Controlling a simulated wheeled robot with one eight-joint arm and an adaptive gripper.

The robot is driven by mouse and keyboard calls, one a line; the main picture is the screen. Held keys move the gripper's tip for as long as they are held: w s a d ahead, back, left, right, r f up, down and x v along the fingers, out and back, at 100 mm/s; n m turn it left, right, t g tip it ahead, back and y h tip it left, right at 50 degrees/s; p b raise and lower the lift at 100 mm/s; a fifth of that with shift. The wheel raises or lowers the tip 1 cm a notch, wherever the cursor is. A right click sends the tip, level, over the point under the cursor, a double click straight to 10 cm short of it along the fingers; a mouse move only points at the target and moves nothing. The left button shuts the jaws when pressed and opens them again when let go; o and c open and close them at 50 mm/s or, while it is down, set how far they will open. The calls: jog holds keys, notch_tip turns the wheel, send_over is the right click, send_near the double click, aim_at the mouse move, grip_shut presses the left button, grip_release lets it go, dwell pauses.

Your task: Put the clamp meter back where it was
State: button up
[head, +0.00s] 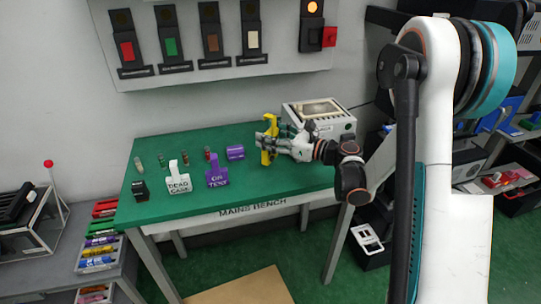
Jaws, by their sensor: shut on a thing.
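A yellow tool (271,125), which looks like the clamp meter, stands roughly upright over the green bench (270,180). My gripper (267,144) reaches in from the right and is shut on it. The fingers cover its middle; its yellow top and bottom ends show. I cannot tell whether its lower end touches the bench top. A white instrument box (333,124) with a beige top stands just behind and right of my gripper.
On the bench stand a white "DEAD CASE" tag (178,183), a purple tag (216,177), a purple cylinder (235,152), a black item (140,190) and several small cylinders. A wall panel (278,70) carries several levers; the rightmost lamp (312,8) glows orange. The bench's front right is clear.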

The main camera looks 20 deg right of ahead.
jog(key=shift+f+b, duration=0.95)
jog(key=shift+f, duration=1.7)
jog(key=shift+f, duration=0.2)
jog(key=o, duration=1.3)
jog(key=shift+r, duration=0.15)
jog(key=shift+s+d+r, duration=0.1)
jog(key=shift+s+d, duration=0.1)
jog(key=shift+s, duration=0.05)
jog(key=p+v, duration=0.3)
jog(key=v, duration=0.8)
jog(key=shift+s+d+p, duration=0.1)
jog(key=shift+s+p, duration=0.05)
jog(key=shift+p, duration=0.15)
